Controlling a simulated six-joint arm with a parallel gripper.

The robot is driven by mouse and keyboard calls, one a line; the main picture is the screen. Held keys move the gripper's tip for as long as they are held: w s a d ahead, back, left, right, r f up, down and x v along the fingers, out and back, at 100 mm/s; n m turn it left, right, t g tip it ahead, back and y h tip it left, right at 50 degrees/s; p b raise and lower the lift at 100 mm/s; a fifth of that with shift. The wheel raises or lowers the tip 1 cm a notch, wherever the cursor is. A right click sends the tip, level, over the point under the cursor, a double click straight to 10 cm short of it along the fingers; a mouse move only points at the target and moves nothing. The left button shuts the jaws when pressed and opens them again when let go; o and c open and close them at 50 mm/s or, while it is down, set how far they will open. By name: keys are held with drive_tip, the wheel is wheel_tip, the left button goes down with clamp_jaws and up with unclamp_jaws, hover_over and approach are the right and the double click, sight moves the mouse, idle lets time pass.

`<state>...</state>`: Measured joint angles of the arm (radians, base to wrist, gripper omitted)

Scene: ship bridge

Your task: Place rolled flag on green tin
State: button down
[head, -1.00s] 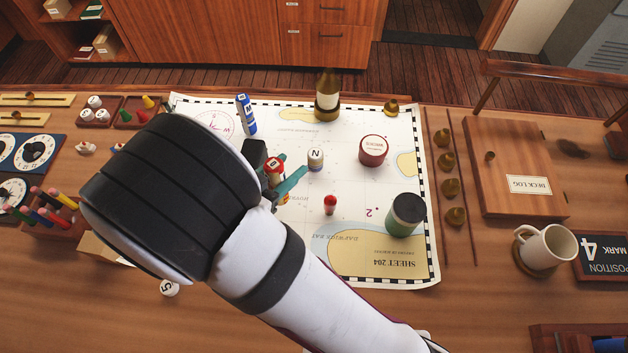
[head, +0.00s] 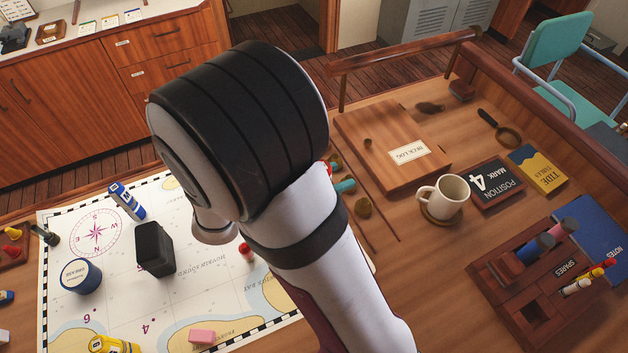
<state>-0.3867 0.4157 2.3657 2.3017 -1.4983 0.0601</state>
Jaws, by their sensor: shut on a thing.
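My gripper (head: 344,186) is mostly hidden behind my own arm in the head view.
On the chart (head: 120,315) stand a blue tin (head: 80,275), a black block (head: 154,249), a blue-and-white marker (head: 127,200) and a small red peg (head: 246,252). Right are a deck log box (head: 375,150), a mug (head: 443,198) and a spares tray (head: 545,325). Bare wood shows between them.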

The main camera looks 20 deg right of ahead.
wheel_tip(320, 180, down, 5)
drive_tip(key=shift+r, duration=0.1)
drive_tip(key=shift+c, duration=1.9)
unclamp_jaws()
